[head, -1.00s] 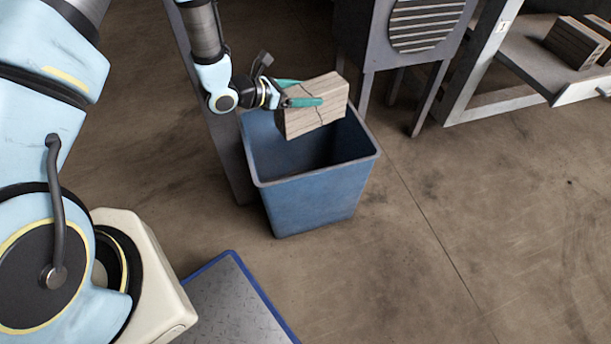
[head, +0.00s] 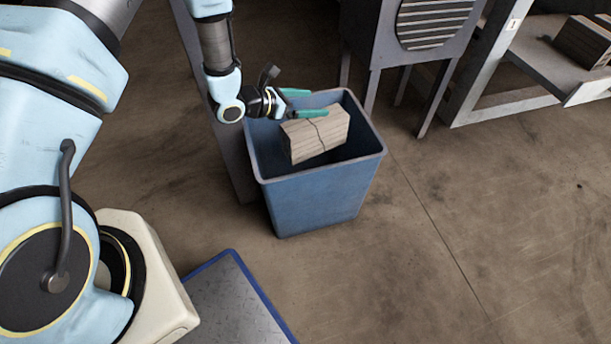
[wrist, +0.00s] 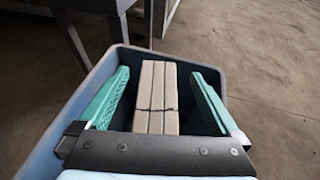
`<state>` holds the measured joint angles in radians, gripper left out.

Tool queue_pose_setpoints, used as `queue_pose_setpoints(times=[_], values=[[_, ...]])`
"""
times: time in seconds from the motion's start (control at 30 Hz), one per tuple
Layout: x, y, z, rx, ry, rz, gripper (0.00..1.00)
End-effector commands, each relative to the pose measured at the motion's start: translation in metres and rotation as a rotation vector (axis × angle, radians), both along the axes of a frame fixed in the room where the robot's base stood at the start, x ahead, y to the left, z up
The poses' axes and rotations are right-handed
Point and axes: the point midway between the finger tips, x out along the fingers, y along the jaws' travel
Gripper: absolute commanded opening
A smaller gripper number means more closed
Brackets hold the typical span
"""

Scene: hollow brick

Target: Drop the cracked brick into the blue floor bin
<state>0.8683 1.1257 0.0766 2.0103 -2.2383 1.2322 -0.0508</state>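The cracked brick (head: 316,136) is beige with a dark crack line across it. It is at the mouth of the blue floor bin (head: 318,196), below the rim level of the far side, and slightly tilted. My gripper (head: 307,104) is over the bin, just above the brick. In the wrist view my gripper (wrist: 158,98) has its teal fingers spread wide, with a gap on each side of the brick (wrist: 157,97). The fingers do not touch it. The bin's rim (wrist: 222,76) surrounds the brick and fingers. The bin's floor is hidden.
A grey metal stand (head: 425,45) with a slatted round panel is behind the bin. A shelf unit (head: 540,65) holding another brick (head: 584,42) is at the right. A blue-edged metal plate (head: 232,305) lies in front. The floor at right is clear.

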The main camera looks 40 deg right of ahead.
Motion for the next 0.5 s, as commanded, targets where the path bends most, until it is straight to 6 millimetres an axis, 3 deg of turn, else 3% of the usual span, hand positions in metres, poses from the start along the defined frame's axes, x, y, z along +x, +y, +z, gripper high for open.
queue_pose_setpoints(times=[0.3, 0.5], values=[[0.001, 0.005, -0.001, 0.007, 0.001, 0.002, 1.0], [0.006, 0.033, 0.011, 0.006, 0.002, 0.006, 1.0]])
